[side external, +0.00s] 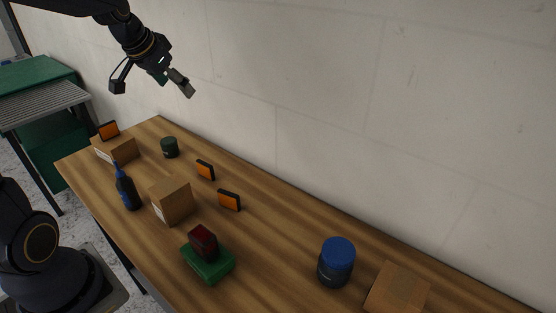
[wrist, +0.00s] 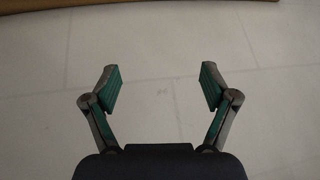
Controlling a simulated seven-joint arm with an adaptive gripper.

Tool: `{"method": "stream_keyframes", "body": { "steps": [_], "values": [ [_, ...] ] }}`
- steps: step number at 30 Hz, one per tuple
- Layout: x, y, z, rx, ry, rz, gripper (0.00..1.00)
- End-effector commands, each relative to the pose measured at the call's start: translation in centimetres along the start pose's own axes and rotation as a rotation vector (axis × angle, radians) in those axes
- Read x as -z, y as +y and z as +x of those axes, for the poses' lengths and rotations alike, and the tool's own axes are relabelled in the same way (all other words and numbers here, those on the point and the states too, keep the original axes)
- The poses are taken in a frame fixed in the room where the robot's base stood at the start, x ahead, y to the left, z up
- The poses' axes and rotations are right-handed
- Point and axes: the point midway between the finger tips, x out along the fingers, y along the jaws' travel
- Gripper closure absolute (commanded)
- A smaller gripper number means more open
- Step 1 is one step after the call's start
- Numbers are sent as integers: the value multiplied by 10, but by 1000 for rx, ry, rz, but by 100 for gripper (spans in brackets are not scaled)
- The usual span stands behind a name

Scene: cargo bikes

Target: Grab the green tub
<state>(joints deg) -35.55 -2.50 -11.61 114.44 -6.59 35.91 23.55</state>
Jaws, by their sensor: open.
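A low green tub (side external: 208,263) with a flat top sits at the front middle of the wooden table, with a dark red block (side external: 203,243) on top of it. A small dark green round container (side external: 169,147) stands upright near the back left, by the wall. My gripper (side external: 152,88) is high above the table's far left end, apart from everything. It is open and empty, and its two fingers (wrist: 160,84) show spread in the wrist view, with only pale wall and a brown strip at the top behind them.
A dark bottle (side external: 127,190) and cardboard boxes (side external: 171,201) stand left of the green tub. A blue-lidded jar (side external: 336,262) and a brown box (side external: 397,290) stand right. The wall (side external: 300,80) borders the table (side external: 280,235).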

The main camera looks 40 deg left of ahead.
Motion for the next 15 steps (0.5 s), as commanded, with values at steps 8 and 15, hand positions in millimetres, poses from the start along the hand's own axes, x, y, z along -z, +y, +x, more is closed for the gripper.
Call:
{"method": "stream_keyframes", "body": {
  "steps": [8, 15],
  "values": [
    [-59, -109, 72, 15, -142, -280, 15],
    [-73, -117, 102, 20, -154, -305, 15]
  ]
}}
